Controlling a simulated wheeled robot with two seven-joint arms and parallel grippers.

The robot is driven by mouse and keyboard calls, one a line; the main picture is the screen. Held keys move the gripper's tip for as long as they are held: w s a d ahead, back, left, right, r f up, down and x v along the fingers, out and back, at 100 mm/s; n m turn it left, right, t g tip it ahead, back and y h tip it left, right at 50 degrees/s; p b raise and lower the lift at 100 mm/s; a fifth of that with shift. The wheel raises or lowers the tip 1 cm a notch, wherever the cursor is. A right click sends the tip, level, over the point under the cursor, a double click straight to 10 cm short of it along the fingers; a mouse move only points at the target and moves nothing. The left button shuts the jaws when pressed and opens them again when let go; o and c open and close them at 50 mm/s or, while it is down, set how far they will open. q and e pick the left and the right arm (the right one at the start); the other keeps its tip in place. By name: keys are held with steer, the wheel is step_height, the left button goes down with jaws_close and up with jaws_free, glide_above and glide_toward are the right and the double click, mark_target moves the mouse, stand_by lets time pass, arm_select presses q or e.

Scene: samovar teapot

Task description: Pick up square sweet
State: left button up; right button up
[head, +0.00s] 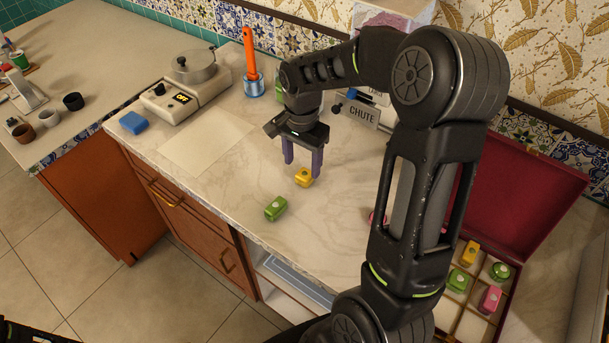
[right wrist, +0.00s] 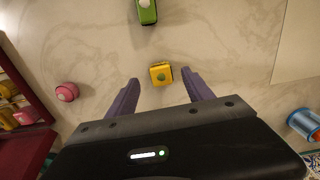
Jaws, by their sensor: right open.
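A yellow sweet (head: 303,177), square from above with a pale spot on top, sits on the marble counter. In the right wrist view the yellow sweet (right wrist: 161,74) appears between my right fingertips, at their far end. My right gripper (head: 302,170) is open and empty, pointing down, with its purple fingertips close over the sweet; I cannot tell the exact height gap. A longer green sweet (head: 276,208) lies nearer the counter's front edge, apart from the gripper. A round pink sweet (right wrist: 67,92) is mostly hidden by my arm in the head view. My left gripper is not visible.
An open red box (head: 527,190) with sweets in compartments stands at right.

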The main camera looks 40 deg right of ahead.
mark_target(303, 175)
steer(key=shift+f, duration=0.1)
steer(key=shift+f, duration=0.3)
step_height(303, 175, down, 4)
steer(key=shift+d+r+p, duration=0.1)
steer(key=shift+r+p, duration=0.1)
steer(key=shift+p, duration=0.65)
steer(key=shift+f, duration=0.45)
steer(key=shift+c, duration=0.4)
jaws_close()
